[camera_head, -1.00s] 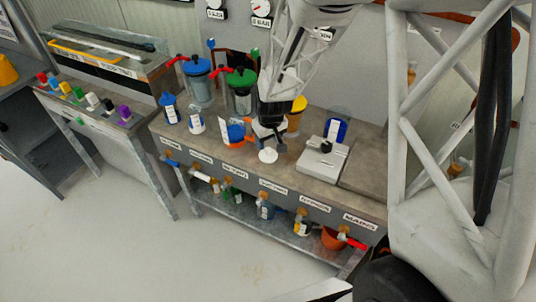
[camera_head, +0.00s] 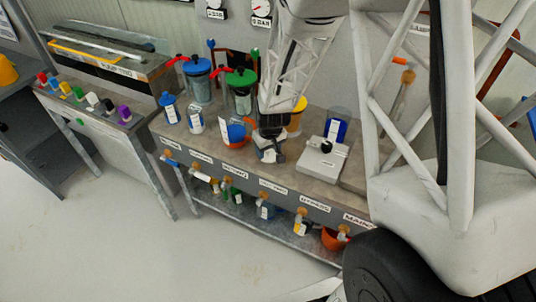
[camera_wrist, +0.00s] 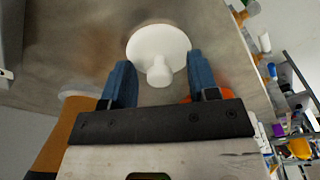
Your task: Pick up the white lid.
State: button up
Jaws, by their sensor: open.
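The white lid (camera_wrist: 158,40) is a round disc with a knob, lying on the grey-brown bench top in the wrist view. Its knob points toward my gripper (camera_wrist: 158,66). The two blue fingers are apart, one on each side of the knob, with a gap visible on both sides. They are not closed on it. In the head view my gripper (camera_head: 270,152) is low over the bench front and hides most or all of the lid.
A blue-and-orange container (camera_head: 237,132) stands close left of my gripper. A grey device (camera_head: 323,158) is close on the right. Blue-lidded (camera_head: 197,80) and green-lidded (camera_head: 241,88) jars stand behind. Labels and taps line the bench front.

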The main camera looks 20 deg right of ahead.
aim_at(269, 151)
jog(key=shift+c, duration=0.3)
jog(key=c, duration=0.9)
jog(key=shift+r, duration=0.25)
jog(key=shift+c, duration=0.2)
jog(key=shift+r, duration=0.55)
jog(key=shift+s+r, duration=0.25)
jog(key=shift+r, duration=0.3)
jog(key=shift+s+r, duration=0.2)
jog(key=shift+r, duration=0.3)
jog(key=s+r, duration=0.1)
jog(key=s, duration=1.4)
jog(key=shift+a+r, duration=0.15)
jog(key=shift+a, duration=0.3)
